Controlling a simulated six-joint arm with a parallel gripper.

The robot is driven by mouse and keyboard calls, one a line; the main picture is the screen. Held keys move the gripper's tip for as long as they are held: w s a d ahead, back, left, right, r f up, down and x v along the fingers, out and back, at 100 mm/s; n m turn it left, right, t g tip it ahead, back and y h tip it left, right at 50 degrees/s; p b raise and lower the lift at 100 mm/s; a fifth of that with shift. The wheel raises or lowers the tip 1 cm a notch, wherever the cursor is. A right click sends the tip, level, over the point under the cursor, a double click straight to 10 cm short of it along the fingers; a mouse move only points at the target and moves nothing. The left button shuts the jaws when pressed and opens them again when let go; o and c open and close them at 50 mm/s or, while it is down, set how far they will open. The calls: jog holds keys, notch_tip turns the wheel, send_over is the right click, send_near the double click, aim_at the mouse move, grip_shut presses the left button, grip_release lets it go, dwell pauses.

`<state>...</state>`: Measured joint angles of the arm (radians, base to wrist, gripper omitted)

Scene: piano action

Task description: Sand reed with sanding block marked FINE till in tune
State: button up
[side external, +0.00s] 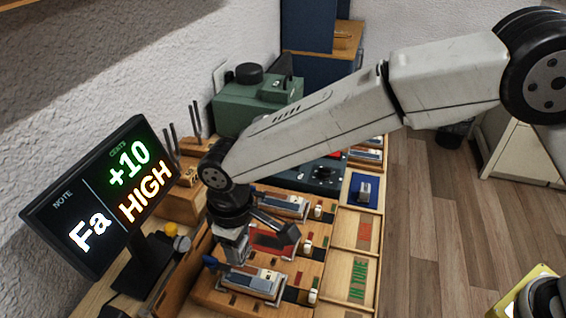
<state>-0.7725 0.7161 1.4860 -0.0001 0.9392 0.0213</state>
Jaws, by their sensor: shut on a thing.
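The tuner screen (105,195) at the left reads "Fa", "+10" cents in green and "HIGH" in orange. My gripper (233,256) points down over the wooden work board, beside a metal reed unit (252,282) at the near end. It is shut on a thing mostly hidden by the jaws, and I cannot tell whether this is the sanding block. No FINE mark is readable. Another similar reed unit (280,204) sits farther back, with a red patch (268,241) between them. Whether the held thing touches a reed is hidden.
A tray at the right has a green "IN TUNE" compartment (358,280), a red-marked compartment (364,233) and a blue-lined compartment with a small block (364,191). A green machine (256,105) and a rack of upright tools (190,178) stand behind. A yellow knob (171,230) is near the screen.

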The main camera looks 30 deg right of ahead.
aim_at(240, 284)
jog(key=shift+f, duration=3.45)
jog(key=shift+s+a, duration=0.15)
jog(key=shift+a, duration=0.05)
grip_shut()
jog(key=shift+s+a, duration=0.55)
jog(key=shift+w+d, duration=0.75)
jog(key=shift+d, duration=0.05)
jog(key=shift+s+a, duration=0.8)
jog(key=shift+r, duration=4.1)
jog(key=shift+w+d, duration=0.75)
jog(key=shift+f, duration=0.1)
